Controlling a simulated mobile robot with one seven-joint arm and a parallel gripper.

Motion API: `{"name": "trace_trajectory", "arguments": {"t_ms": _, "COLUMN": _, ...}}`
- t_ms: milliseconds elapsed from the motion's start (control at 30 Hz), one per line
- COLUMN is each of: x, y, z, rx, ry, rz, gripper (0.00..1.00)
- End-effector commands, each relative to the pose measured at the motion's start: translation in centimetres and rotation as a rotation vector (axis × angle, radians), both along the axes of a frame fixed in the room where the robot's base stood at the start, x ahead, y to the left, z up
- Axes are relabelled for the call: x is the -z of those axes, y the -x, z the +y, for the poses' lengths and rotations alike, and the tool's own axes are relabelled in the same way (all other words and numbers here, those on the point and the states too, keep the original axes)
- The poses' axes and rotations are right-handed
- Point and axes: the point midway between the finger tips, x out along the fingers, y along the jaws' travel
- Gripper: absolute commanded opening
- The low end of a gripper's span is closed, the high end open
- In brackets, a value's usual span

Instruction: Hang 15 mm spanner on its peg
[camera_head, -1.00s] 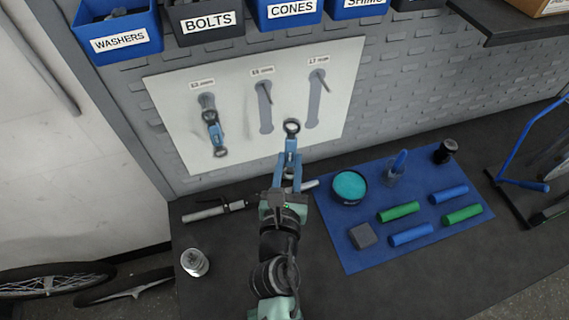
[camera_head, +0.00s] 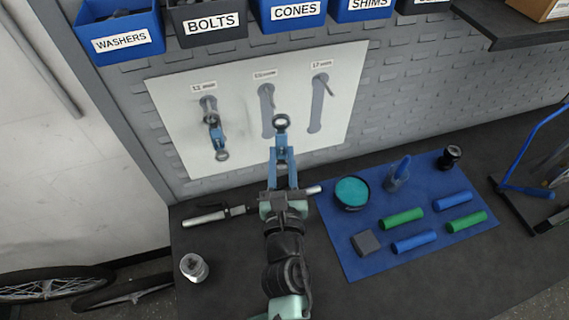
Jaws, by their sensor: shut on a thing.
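My gripper (camera_head: 282,158) is shut on a spanner (camera_head: 281,123), which it holds upright with the ring end up. The spanner is in front of the lower part of the white tool board (camera_head: 238,140). The middle peg (camera_head: 266,90), under the 15 mm label, sticks out above a grey spanner outline and is bare. The held ring is below and slightly right of that peg, apart from it. Another spanner (camera_head: 217,136) hangs at the left peg under the 12 mm label. The right peg (camera_head: 322,79), under the 17 mm label, is bare. The spanner's lower end is hidden by my gripper.
Labelled bins, such as the bolts bin (camera_head: 207,22), line the wall above the board.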

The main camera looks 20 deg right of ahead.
Motion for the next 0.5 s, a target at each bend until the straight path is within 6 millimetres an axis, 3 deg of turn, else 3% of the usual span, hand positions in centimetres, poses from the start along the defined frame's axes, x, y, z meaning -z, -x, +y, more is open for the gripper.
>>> {"name": "trace_trajectory", "arguments": {"t_ms": 500, "x": 0.4, "y": -3.2, "z": 0.0, "rx": 0.000, "ry": -0.001, "rz": -0.001, "gripper": 0.00}}
